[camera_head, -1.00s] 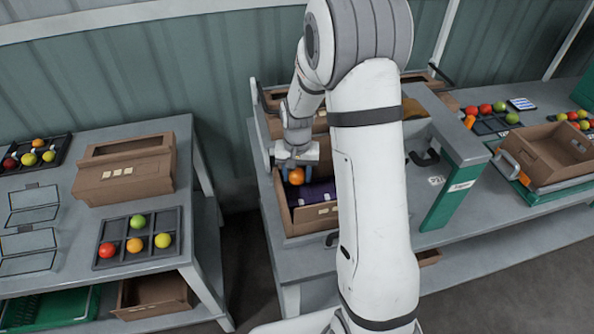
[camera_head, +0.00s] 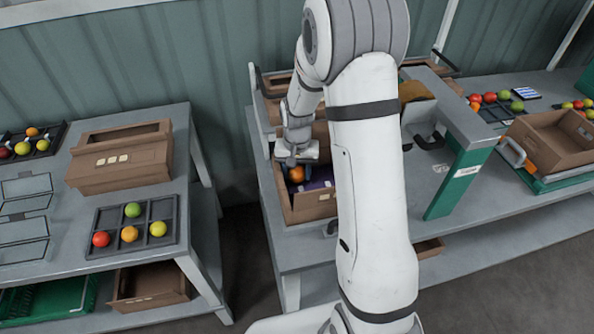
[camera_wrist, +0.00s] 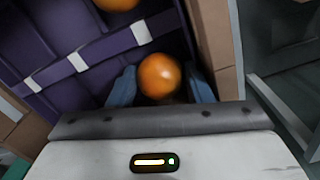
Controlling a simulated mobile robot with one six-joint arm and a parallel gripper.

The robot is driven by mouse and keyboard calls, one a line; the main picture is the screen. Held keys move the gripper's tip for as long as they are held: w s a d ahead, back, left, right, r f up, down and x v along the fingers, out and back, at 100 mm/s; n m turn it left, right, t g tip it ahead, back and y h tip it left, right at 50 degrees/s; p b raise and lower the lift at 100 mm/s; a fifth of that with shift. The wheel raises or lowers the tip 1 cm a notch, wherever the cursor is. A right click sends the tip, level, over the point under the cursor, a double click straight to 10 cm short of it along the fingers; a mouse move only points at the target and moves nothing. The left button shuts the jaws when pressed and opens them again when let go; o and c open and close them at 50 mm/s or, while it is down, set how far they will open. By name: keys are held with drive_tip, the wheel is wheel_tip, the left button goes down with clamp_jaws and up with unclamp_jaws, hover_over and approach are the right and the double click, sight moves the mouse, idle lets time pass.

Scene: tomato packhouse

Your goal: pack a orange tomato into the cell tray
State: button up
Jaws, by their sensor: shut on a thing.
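My gripper (camera_head: 296,160) is over a cardboard box on the middle table. It is shut on an orange tomato (camera_wrist: 160,76), which sits between the blue fingertips in the wrist view. The tomato also shows below the gripper in the head view (camera_head: 296,174). A purple insert with white tabs (camera_wrist: 62,62) lies in the box (camera_head: 311,212), and another orange fruit (camera_wrist: 117,3) shows at the top edge of the wrist view. The dark cell tray (camera_head: 119,213) on the left table holds a green, a red, an orange and a yellow tomato; its other cells look empty.
Another dark tray with tomatoes (camera_head: 30,144) is at the far left. A green-fronted frame (camera_head: 452,187) rises right of my arm. A floor gap separates the two tables.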

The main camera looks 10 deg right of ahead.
idle(0.4)
drive_tip(key=o, duration=0.8)
drive_tip(key=c, duration=0.3)
drive_tip(key=shift+r+p, duration=1.75)
drive_tip(key=shift+r, duration=1.25)
